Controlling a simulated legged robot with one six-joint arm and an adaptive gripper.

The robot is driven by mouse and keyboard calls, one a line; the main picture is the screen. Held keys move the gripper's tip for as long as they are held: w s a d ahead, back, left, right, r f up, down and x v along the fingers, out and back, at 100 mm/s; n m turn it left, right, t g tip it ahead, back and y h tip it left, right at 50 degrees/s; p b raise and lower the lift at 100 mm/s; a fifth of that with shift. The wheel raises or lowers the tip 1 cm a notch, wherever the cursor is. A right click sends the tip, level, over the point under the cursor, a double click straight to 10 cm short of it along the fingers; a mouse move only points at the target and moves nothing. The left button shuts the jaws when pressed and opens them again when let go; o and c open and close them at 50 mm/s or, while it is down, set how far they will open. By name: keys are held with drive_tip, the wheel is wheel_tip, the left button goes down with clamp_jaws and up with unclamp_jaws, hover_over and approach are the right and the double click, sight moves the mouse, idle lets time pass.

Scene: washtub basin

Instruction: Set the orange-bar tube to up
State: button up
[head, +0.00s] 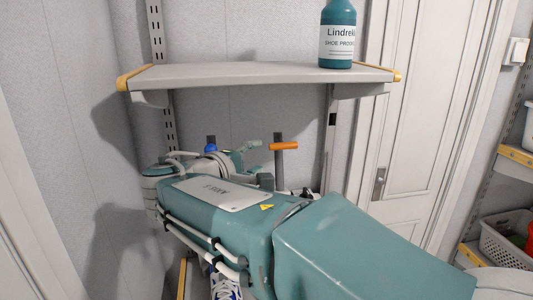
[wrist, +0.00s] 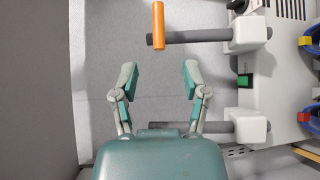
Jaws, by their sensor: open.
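The orange bar (wrist: 158,25) sits crosswise on the end of a dark tube (wrist: 190,36) in the wrist view. That tube runs sideways from a white mount (wrist: 248,33). In the head view the orange bar (head: 284,146) lies level, with a dark stem (head: 279,172) below it. My gripper (wrist: 161,80) is open and empty. Its two fingers are apart, below the orange bar in the wrist picture and not touching it. In the head view my gripper (head: 244,154) is left of the bar, partly hidden by my arm.
A second dark tube (wrist: 222,127) on another white mount (wrist: 253,127) passes behind my gripper's base. Blue ring-shaped parts (wrist: 313,124) are at the right. A shelf (head: 260,75) with a teal bottle (head: 338,40) overhangs the area. Bare wall is at the left.

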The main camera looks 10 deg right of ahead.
drive_tip(key=shift+s+a, duration=0.15)
drive_tip(key=shift+s, duration=0.1)
drive_tip(key=s+d+f+m+g+y, duration=0.3)
drive_tip(key=s+d+f+y, duration=0.1)
drive_tip(key=s+d+f, duration=0.3)
drive_tip(key=s+d+f+m+g+y, duration=0.35)
drive_tip(key=s+f, duration=0.35)
drive_tip(key=s, duration=0.3)
drive_tip(key=s+a+f+m+y, duration=0.2)
drive_tip(key=s+f+m+y, duration=0.2)
drive_tip(key=s+f, duration=0.1)
drive_tip(key=shift+s+a, duration=0.15)
drive_tip(key=shift+s, duration=0.3)
